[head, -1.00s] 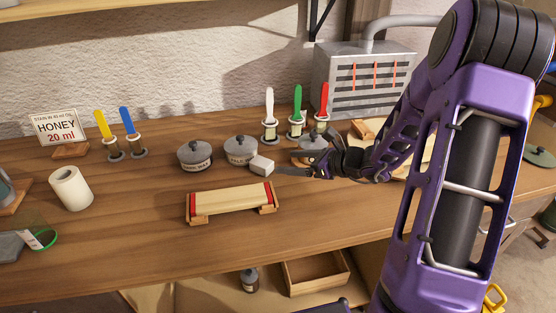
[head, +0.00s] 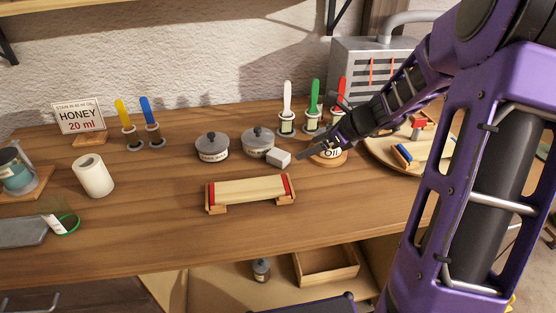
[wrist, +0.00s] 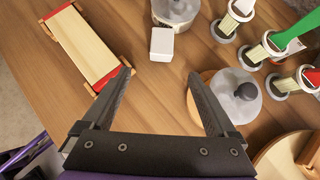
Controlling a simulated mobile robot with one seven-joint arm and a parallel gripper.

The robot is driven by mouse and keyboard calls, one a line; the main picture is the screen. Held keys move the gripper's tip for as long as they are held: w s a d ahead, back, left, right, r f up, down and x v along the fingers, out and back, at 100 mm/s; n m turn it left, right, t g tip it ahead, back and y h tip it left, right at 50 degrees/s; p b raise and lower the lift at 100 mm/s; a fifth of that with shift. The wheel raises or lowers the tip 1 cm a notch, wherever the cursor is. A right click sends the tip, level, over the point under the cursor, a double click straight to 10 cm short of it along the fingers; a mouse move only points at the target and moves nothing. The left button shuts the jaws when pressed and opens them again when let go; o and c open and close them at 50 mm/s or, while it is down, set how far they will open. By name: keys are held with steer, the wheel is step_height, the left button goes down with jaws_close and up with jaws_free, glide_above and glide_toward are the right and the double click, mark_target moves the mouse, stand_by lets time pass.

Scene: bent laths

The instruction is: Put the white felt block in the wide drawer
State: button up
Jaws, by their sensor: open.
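The white felt block (head: 279,158) lies on the bench top, just in front of the right grey lidded pot. In the wrist view the block (wrist: 161,45) lies ahead of the fingertips, roughly centred between them. My gripper (head: 304,152) is open and empty, to the right of the block with its fingers pointing down-left towards it. In the wrist view the two fingers of my gripper (wrist: 160,74) stand wide apart, with bare wood between them. Below the bench, an open wooden box-like compartment (head: 342,279) shows; I cannot tell whether it is the wide drawer.
A lath on a red-ended wooden form (head: 250,190) lies left of the block. The grey pots (head: 212,147) and brushes in holders (head: 287,121) stand behind. The oil pot (wrist: 240,95) is close to my right finger.

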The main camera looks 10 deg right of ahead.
mark_target(287, 157)
steer(key=b+x, duration=0.1)
steer(key=x, duration=1)
steer(key=shift+w+f+b, duration=0.2)
steer(key=shift+b, duration=0.1)
jaws_close()
steer(key=shift+r, duration=0.15)
steer(key=s+a+r+m+t+h+p, duration=0.1)
steer(key=s+r+m+p, duration=0.4)
steer(key=r, duration=1.1)
steer(key=s+t+h+p, duration=0.1)
steer(key=s+h+p, duration=0.1)
steer(key=shift+s+a+m+h, duration=0.2)
steer(key=shift+s+m+h, duration=0.1)
steer(key=shift+s+h, duration=0.1)
